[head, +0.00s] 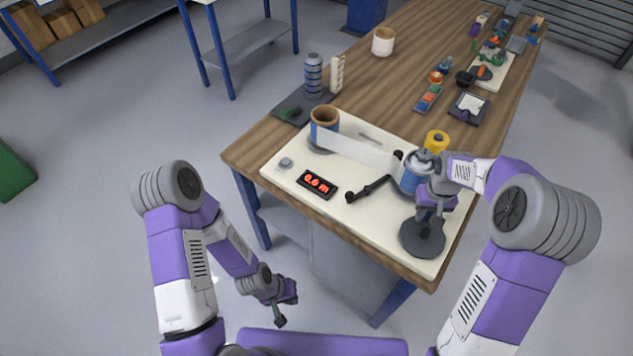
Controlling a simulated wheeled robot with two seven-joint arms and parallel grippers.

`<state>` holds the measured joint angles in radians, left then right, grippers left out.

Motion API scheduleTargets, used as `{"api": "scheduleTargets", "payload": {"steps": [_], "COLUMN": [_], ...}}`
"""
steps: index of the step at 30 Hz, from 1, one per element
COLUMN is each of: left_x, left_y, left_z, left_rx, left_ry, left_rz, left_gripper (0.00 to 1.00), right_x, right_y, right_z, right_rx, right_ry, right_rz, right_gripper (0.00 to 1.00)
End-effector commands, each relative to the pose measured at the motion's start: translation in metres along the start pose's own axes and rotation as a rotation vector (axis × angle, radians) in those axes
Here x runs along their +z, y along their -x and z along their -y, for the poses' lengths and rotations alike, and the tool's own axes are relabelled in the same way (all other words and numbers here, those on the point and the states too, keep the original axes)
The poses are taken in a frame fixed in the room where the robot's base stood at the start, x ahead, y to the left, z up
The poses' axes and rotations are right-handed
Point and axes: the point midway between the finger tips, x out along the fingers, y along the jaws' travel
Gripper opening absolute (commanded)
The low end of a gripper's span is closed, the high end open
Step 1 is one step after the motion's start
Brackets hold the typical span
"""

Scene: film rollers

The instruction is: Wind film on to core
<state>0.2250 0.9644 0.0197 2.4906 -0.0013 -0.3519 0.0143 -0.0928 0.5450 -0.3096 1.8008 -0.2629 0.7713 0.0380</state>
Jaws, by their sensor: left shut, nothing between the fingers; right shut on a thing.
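A cream board (285,180) on the table carries the winder. A blue roll with a brown core (325,121) stands at its left. A pale film strip (365,152) runs from it to a blue-grey spool (412,178) at the right. A black crank-like arm (367,189) lies between the display and the spool. A dark round disc (422,240) is at the board's front right. My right gripper (430,212) is just above the disc, beside the spool, and seems shut on the disc's upright part; the grip is partly hidden. My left gripper (285,306) is shut and empty, off the table's front.
A yellow roll (436,141) stands behind the spool. A dark mat (291,107) with a striped cylinder (313,76) is at the back left. A white cup (383,41) and several small items lie farther back.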

Motion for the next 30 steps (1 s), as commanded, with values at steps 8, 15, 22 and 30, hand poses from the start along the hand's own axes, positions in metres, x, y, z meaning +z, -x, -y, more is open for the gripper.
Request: {"api": "scheduleTargets", "payload": {"steps": [8, 15, 22, 30], "left_x": [0.000, 0.000, 0.000, 0.000], "left_y": [0.002, 0.003, 0.003, 0.003], "left_z": [-0.001, -0.001, -0.001, -0.001], "left_rx": [0.000, 0.000, 0.000, 0.000], "left_ry": [0.000, 0.000, 0.000, 0.000], "left_rz": [0.000, 0.000, 0.000, 0.000], "left_gripper": [0.00, 0.00, 0.00, 0.00], "right_x": [0.005, 0.005, 0.005, 0.003], "right_y": [-0.001, -0.001, -0.001, 0.000], "right_z": [0.005, 0.008, 0.011, 0.010], "right_rx": [0.002, 0.001, 0.002, 0.003], "right_ry": [-0.002, -0.002, -0.003, -0.004], "right_rz": [0.016, 0.017, 0.016, 0.010], "right_gripper": [0.09, 0.09, 0.09, 0.62]}}
